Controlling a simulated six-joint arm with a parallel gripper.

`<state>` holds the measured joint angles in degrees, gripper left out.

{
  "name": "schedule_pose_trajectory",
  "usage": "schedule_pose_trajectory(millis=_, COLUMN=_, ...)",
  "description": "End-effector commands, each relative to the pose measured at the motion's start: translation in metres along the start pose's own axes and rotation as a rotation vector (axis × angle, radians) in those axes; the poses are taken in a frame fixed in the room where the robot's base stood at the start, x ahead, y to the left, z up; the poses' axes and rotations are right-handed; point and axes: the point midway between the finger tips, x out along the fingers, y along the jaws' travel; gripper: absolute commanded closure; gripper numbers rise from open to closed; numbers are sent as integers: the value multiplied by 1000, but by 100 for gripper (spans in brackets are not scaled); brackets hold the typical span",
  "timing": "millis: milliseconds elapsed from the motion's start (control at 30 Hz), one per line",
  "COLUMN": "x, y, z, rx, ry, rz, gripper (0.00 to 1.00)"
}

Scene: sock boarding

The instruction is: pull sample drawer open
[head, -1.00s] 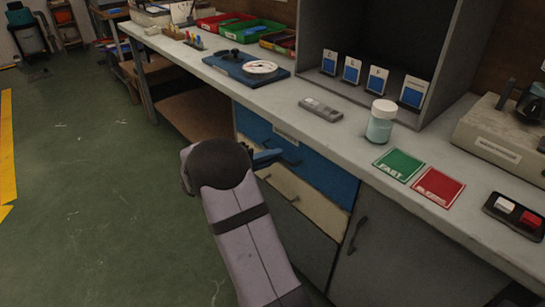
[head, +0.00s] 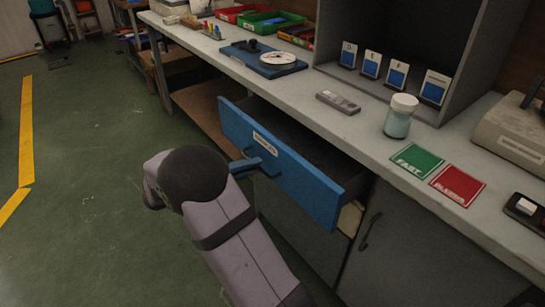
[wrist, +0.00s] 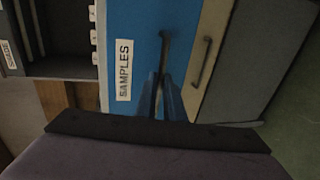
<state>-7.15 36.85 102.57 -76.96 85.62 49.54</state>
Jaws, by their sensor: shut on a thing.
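The sample drawer (head: 280,160) has a blue front with a white label and stands partly pulled out from under the bench top. In the wrist view its blue front (wrist: 136,40) carries a label reading SAMPLES. My gripper (head: 246,166) is at the front of the drawer, shut on its dark handle (wrist: 165,45). In the head view my wrist partly blocks the handle. The wrist view shows the two blue fingers (wrist: 166,97) close together at the handle's end. The drawer's inside looks dark, and its contents cannot be made out.
A cream drawer (head: 349,218) sits below, mostly hidden, beside a grey cabinet door (head: 400,245). The bench top (head: 300,85) holds a jar (head: 399,117), a grey device (head: 338,102), a green card (head: 417,160) and a red card (head: 457,185). The green floor at left is clear.

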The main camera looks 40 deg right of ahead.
Motion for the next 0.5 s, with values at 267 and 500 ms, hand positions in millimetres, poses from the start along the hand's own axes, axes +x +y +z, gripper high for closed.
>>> schedule_pose_trajectory(millis=267, x=-66, y=-14, z=0, rx=-2, ry=2, rz=-1, gripper=100)
schedule_pose_trajectory(millis=500, x=-90, y=-19, z=0, rx=-1, ry=0, rz=0, gripper=100)
